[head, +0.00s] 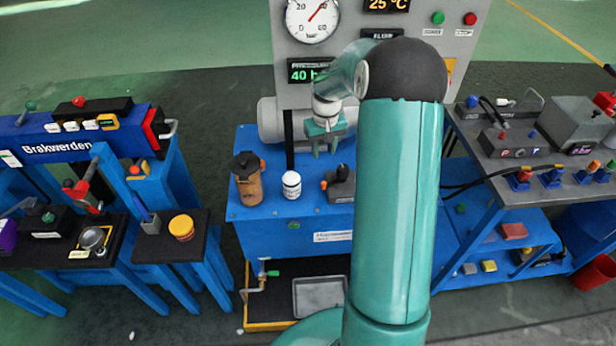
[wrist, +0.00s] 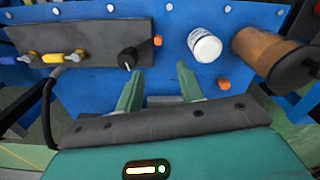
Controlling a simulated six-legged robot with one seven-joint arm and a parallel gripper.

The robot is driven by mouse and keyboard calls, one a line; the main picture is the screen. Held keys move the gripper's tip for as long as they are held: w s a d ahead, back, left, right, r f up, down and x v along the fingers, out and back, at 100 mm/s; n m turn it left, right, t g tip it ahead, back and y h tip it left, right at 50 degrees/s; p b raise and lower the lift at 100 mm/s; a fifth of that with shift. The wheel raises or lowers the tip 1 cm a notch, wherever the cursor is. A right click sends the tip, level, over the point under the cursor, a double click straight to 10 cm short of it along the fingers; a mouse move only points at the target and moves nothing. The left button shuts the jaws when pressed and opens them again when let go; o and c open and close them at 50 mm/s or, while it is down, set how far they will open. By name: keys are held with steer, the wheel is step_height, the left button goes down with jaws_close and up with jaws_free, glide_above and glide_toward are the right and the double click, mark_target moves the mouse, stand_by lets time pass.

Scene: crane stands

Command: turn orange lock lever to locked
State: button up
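My gripper (head: 325,148) hangs over the far part of the blue bench, pointing down. In the wrist view its two green fingers (wrist: 159,84) are apart with nothing between them. A dark valve block (wrist: 85,45) has a black knob (wrist: 128,58) and a small orange piece (wrist: 157,40) at its end, just beyond the fingertips. That orange piece also shows in the head view (head: 324,184). A second orange piece (wrist: 224,84) sits beside the brown cylinder (wrist: 270,52). I cannot tell which is the lock lever or its position.
A white bottle (head: 291,184) stands on the blue bench (head: 260,212) between the brown cylinder and the valve block. A grey gauge panel (head: 350,45) rises behind. Cluttered stands flank the bench left and right. My arm hides the bench's right part in the head view.

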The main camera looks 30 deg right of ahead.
mark_target(324, 183)
steer(key=f, duration=1.4)
steer(key=shift+d+f, duration=0.35)
steer(key=shift+f, duration=0.05)
steer(key=shift+w, duration=0.1)
jaws_close()
